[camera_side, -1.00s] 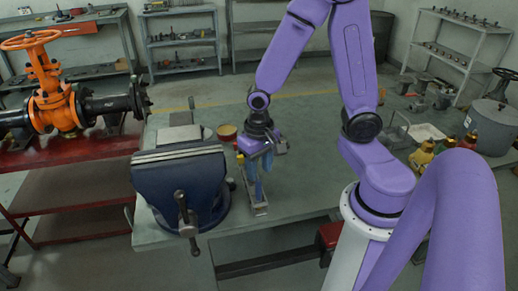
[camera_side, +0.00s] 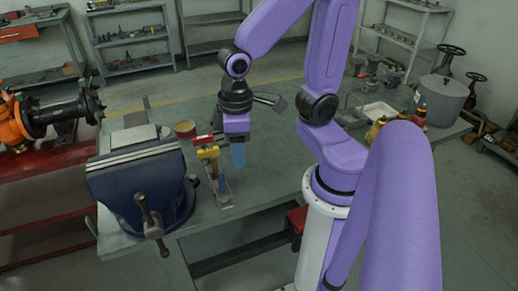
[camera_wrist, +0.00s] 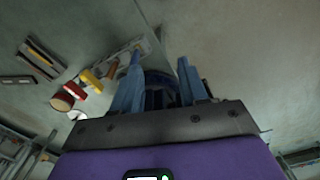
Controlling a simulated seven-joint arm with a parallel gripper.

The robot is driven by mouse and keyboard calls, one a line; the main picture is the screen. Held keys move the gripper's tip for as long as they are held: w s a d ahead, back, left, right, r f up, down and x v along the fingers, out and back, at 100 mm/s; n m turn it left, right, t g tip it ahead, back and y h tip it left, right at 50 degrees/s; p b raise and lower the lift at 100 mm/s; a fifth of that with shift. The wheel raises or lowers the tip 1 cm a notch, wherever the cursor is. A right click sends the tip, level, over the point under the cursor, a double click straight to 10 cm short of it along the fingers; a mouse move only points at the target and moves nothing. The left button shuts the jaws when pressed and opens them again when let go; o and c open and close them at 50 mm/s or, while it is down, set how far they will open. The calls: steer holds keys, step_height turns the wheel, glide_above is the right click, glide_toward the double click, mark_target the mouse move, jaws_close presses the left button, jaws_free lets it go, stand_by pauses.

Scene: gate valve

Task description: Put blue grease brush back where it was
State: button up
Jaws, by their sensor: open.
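A narrow metal tray (camera_side: 226,200) stands on the bench right of the vise. A small blue upright piece, which looks like the blue grease brush (camera_side: 222,184), stands in it. Yellow-topped (camera_side: 208,153) and red-topped (camera_side: 203,140) handles show just behind it. My gripper (camera_side: 238,160) is above and to the right of the tray, its blue fingers pointing down. In the wrist view my gripper (camera_wrist: 158,75) has its fingers spread apart. A dark blue form lies between them; I cannot tell what it is. The tray (camera_wrist: 130,48) also shows at the upper left there.
The dark blue vise (camera_side: 140,185) stands close left of the tray. A round reddish tin (camera_side: 186,128) is behind it. An orange valve (camera_side: 12,125) on a red stand is at the far left. The bench (camera_side: 270,180) right of the tray is clear.

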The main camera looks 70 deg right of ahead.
steer(key=s+r+n, duration=0.1)
steer(key=s+n, duration=0.5)
steer(key=n, duration=0.1)
steer(key=shift+s+a+r, duration=0.15)
steer(key=shift+a+r, duration=0.15)
steer(key=shift+r, duration=0.05)
